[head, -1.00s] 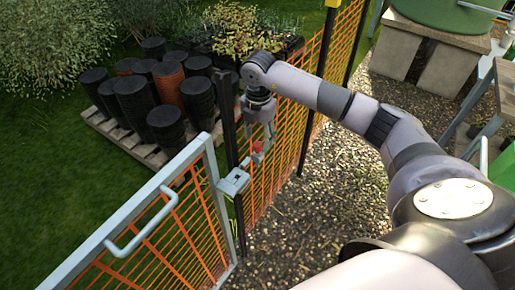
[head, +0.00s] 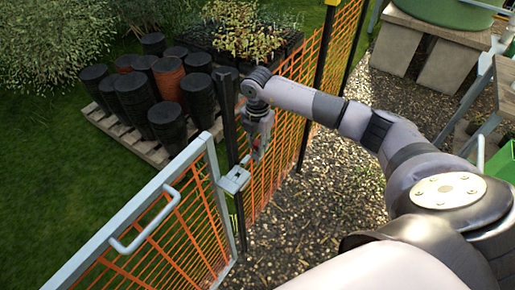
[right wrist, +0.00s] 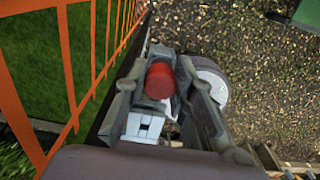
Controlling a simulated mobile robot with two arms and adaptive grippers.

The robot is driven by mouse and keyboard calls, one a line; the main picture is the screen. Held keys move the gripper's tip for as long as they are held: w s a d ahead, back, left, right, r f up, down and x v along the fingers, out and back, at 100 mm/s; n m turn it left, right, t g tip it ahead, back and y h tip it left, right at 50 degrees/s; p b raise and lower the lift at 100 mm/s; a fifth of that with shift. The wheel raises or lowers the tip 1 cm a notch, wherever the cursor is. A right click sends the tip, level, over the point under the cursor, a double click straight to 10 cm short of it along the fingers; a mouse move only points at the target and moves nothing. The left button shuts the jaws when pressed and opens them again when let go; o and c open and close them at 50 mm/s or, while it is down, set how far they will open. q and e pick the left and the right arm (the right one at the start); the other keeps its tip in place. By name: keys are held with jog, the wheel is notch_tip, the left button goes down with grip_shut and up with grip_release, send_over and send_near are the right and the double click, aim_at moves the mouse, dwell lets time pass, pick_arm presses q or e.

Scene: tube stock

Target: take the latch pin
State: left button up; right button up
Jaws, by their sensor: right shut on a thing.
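The latch pin shows as a red, round-ended head (right wrist: 160,80) in the right wrist view. My right gripper (right wrist: 161,88) is shut on it, with one finger on each side. In the head view my right gripper (head: 259,150) points down just right of the grey gate latch (head: 235,180), by the black post. The pin is mostly hidden there by the fingers. The pale metal latch also shows below the red head in the right wrist view (right wrist: 143,127). I cannot tell whether the pin's shank sits in the latch. My left gripper is not in view.
The grey-framed gate (head: 125,222) with orange mesh and a handle stands at the left front. An orange mesh fence (head: 290,95) runs back from the post. Black pots stand on a pallet (head: 155,152) behind it. Gravel (head: 325,195) lies clear to the right.

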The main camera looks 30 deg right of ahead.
grip_shut()
jog(key=shift+r, duration=0.1)
